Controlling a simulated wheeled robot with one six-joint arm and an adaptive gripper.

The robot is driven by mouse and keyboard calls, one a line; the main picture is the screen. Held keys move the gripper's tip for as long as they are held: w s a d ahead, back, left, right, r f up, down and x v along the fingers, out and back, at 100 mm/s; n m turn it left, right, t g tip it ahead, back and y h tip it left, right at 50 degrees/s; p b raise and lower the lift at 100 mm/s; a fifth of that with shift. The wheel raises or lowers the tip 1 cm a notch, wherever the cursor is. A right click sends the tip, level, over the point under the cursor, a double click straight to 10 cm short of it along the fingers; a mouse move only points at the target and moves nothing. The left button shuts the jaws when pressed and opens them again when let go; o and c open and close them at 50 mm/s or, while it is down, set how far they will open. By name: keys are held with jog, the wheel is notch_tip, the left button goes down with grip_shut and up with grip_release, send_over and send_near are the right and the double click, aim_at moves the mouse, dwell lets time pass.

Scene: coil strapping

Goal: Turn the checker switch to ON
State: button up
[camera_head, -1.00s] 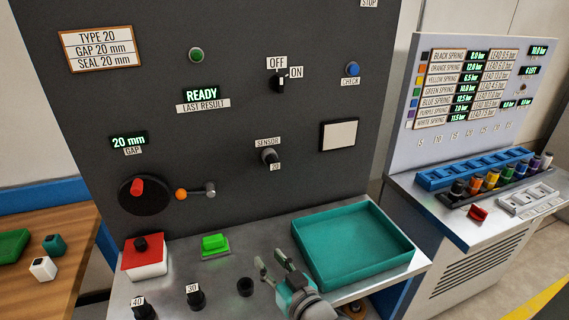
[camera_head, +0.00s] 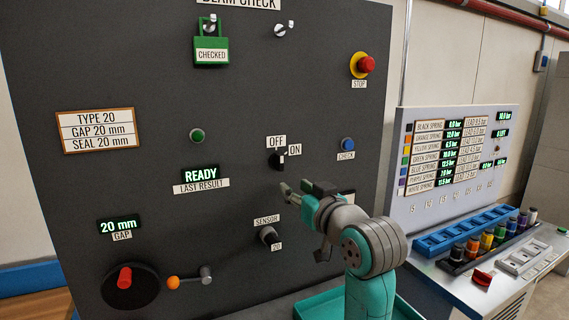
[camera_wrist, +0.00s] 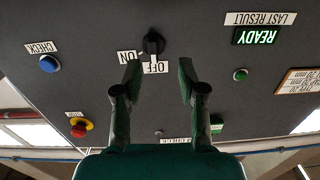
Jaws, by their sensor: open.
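The checker switch (camera_head: 277,160) is a small black knob on the dark upright panel, with an OFF label (camera_head: 276,142) above it and an ON label (camera_head: 295,151) to its right. In the upside-down wrist view, the switch (camera_wrist: 153,43) shows beyond the fingertips, and its light mark appears to point toward OFF. My gripper (camera_head: 296,189) is open and empty, in front of the panel, a little below and right of the switch in the head view. In the wrist view, my gripper's fingers (camera_wrist: 160,70) spread either side of the OFF label, apart from the knob.
A blue CHECK button (camera_head: 347,144) sits right of the switch, and a red STOP button (camera_head: 364,64) is above. The sensor knob (camera_head: 269,236) is below. A green CHECKED padlock (camera_head: 211,50) hangs upper left. The READY display (camera_head: 200,174) is left. A teal tray (camera_head: 318,305) lies below.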

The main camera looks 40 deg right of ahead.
aim_at(282, 162)
jog(key=w+d+r, duration=0.1)
jog(key=w, duration=0.2)
jog(key=w+d+r, duration=0.1)
jog(key=w, duration=0.2)
jog(key=w+d+r, duration=0.1)
jog(key=w+d, duration=0.1)
jog(key=w, duration=0.1)
jog(key=shift+w, duration=0.4)
grip_shut()
